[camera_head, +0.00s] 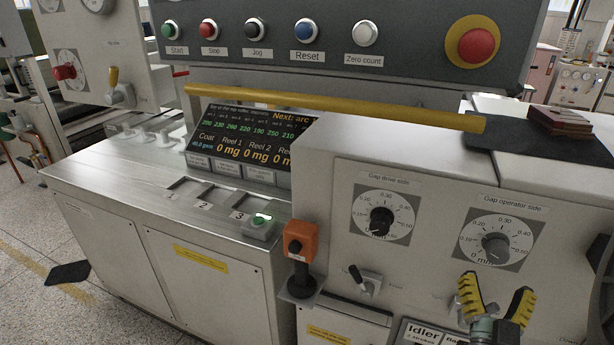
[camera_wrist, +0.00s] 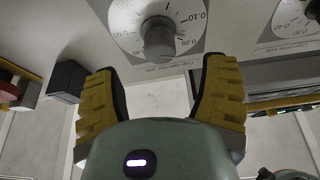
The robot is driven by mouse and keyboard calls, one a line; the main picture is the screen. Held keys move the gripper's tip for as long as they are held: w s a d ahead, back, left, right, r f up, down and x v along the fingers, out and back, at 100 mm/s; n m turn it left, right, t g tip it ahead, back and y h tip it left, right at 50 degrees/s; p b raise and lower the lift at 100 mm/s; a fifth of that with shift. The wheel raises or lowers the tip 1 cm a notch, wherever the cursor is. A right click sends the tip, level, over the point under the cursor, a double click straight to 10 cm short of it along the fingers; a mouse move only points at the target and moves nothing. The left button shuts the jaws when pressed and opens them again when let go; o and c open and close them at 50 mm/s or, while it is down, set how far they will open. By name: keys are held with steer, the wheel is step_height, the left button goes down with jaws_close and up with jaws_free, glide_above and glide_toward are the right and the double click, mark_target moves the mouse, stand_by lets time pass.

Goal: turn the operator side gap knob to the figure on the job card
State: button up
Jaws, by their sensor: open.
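The operator side gap knob (camera_head: 495,248) is a grey knob on a white dial (camera_head: 513,224), on the right of the pale machine panel. In the wrist view the knob (camera_wrist: 158,42) shows upside down at the top middle. My gripper (camera_head: 497,288) has yellow ribbed fingers and is just below the knob in the head view. In the wrist view my gripper (camera_wrist: 160,72) is open, its fingers spread below the knob, with nothing between them. The knob's exact setting is too small to tell. I cannot identify a job card.
The drive side gap knob (camera_head: 381,221) is dark, on a dial to the left. A small lever switch (camera_head: 360,280) and an orange box (camera_head: 299,240) are further left. A yellow bar (camera_head: 335,107) runs above the panel. An "Idler" card (camera_head: 425,333) is at the bottom.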

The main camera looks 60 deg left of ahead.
mark_target(497, 259)
steer(key=p+x, duration=0.1)
steer(key=x, duration=0.3)
steer(key=shift+w+a+r, duration=0.2)
steer(key=shift+r, duration=0.05)
steer(key=shift+p+x, duration=0.45)
steer(key=shift+x, duration=0.65)
steer(key=shift+f, duration=0.15)
steer(key=c, duration=1.2)
steer(key=shift+f, duration=0.15)
